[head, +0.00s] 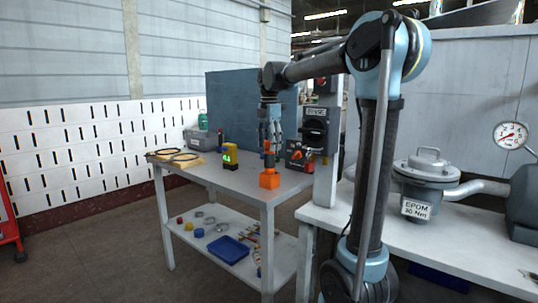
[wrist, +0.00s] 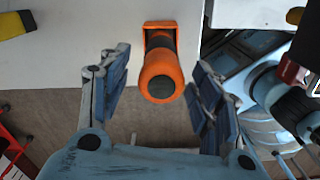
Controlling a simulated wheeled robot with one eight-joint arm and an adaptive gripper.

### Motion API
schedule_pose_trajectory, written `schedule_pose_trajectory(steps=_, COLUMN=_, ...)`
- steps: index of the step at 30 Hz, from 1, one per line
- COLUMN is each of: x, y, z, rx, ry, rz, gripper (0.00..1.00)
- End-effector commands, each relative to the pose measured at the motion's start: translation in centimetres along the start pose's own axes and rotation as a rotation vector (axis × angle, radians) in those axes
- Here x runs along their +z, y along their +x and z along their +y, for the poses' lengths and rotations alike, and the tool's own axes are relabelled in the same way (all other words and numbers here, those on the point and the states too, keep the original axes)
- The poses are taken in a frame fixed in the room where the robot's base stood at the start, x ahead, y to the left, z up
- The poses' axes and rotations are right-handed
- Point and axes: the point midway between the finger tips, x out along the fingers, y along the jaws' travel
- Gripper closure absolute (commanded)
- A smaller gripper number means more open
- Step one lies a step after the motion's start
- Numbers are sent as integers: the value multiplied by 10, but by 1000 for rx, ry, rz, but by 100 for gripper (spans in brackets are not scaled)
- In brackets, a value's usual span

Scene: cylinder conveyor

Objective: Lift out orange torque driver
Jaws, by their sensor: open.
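The orange torque driver (head: 268,160) stands upright in an orange block holder (head: 269,181) at the front corner of the grey table. In the wrist view I look down on the driver's orange end with a dark centre (wrist: 161,84), with the holder (wrist: 160,26) behind it. My gripper (head: 270,133) is above the driver, pointing down. In the wrist view my gripper (wrist: 160,66) is open, one blue finger on each side of the driver, with gaps on both sides. The driver's lower part is hidden in the holder.
A yellow device with a green display (head: 230,157) stands left of the holder, and a dark box with a red knob (head: 297,155) stands to the right. A grey post (head: 327,150) with a switch box is close on the right. The lower shelf holds a blue tray (head: 228,249).

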Motion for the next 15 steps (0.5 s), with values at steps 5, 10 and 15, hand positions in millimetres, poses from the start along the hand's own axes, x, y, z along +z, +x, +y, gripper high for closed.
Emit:
schedule_pose_trajectory(steps=5, x=0, y=23, z=0, rx=0, ry=0, rz=0, gripper=42)
schedule_pose_trajectory(steps=10, x=0, y=36, z=0, rx=0, ry=0, rz=0, gripper=42)
schedule_pose_trajectory(steps=15, x=0, y=40, z=0, rx=0, ry=0, rz=0, gripper=42)
